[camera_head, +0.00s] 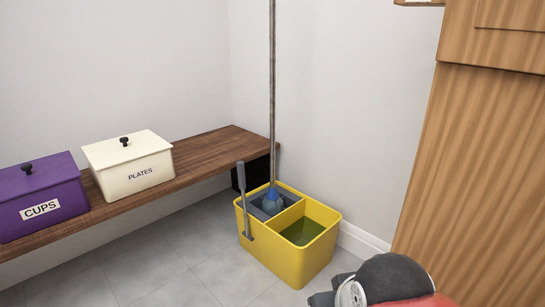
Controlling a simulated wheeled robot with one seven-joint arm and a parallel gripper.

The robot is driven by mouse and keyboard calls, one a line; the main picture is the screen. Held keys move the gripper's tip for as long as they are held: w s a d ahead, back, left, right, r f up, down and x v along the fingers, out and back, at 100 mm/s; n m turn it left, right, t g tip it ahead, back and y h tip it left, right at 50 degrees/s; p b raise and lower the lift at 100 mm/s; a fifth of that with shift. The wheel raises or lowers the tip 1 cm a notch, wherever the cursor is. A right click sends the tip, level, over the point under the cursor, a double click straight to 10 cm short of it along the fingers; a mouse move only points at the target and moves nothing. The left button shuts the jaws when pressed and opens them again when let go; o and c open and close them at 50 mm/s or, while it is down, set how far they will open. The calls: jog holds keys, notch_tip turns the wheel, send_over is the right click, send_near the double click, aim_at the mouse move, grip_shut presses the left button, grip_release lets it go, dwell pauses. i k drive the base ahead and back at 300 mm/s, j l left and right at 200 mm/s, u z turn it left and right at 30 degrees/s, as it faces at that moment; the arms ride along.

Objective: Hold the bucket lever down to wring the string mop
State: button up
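The yellow bucket (293,262) stands on the floor near the corner, split into two compartments by a yellow divider. Its grey lever (241,190) is on the left side and points nearly straight up. The string mop (272,95) stands upright, its head with a blue top sitting in the grey wringer (256,208) in the back-left compartment. Its strings are mostly hidden. The front-right compartment holds dark greenish water (303,231). Part of my arm shows at the bottom right, apart from the bucket. My gripper's fingers are not in view, and nothing touches the lever.
A wooden bench (202,151) runs along the left wall. It bears a purple CUPS box (62,187) and a cream PLATES box (128,160). A dark object is partly hidden behind the bucket under the bench. A wooden cabinet (470,180) stands right. Tiled floor left of the bucket is clear.

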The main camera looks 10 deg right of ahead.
aim_at(240, 165)
jog(key=i+j+u, duration=0.1)
jog(key=i+u, duration=0.15)
jog(key=i, duration=0.45)
jog(key=i+u, duration=0.3)
jog(key=i, duration=0.4)
